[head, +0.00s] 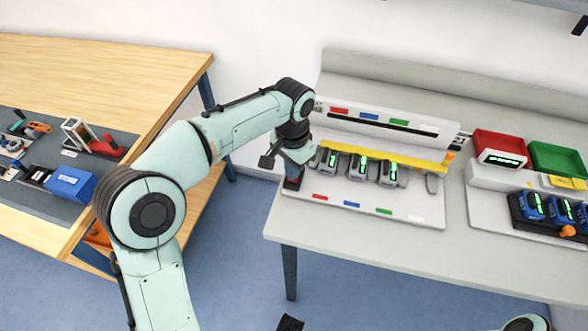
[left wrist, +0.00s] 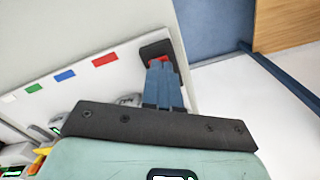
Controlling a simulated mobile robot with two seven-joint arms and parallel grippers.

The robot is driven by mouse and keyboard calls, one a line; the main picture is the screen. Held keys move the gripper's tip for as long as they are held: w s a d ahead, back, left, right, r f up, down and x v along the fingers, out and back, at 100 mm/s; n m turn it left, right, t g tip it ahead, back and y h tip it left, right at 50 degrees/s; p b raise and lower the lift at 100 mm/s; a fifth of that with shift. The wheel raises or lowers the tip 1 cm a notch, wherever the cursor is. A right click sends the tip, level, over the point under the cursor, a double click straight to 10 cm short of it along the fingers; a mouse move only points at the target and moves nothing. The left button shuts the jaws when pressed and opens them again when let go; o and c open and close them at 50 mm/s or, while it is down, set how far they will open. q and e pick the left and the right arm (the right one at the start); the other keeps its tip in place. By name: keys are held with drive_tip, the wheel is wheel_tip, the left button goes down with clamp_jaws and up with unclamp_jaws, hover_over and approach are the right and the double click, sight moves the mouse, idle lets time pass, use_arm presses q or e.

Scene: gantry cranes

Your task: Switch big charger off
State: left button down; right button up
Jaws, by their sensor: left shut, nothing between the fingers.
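The big charger (head: 420,203) is a long white unit on the grey table, with a yellow bar and several dark devices showing lit green displays. A black switch housing with a red part (left wrist: 158,60) sits at its end in the left wrist view. My left gripper (head: 293,178) is at the charger's left end in the head view, pointing down, shut and empty. In the left wrist view its blue fingers (left wrist: 161,72) overlap the switch and hide most of the red part. I cannot tell whether they touch it. My right gripper is not clearly seen.
A smaller charger (head: 484,203) with blue batteries stands at the right, with a red bin (head: 496,144) and a green bin (head: 556,158) behind it. A wooden workbench (head: 120,60) with tools is at the left. The grey table's front (head: 350,238) is clear.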

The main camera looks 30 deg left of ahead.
use_arm(q)
wheel_tip(320, 180, up, 3)
drive_tip(key=shift+f+p, duration=0.1)
drive_tip(key=shift+p, duration=0.9)
drive_tip(key=shift+w+r+p, duration=0.1)
drive_tip(key=shift+r+p, duration=1.55)
drive_tip(key=shift+r, duration=0.2)
drive_tip(key=shift+f, duration=0.1)
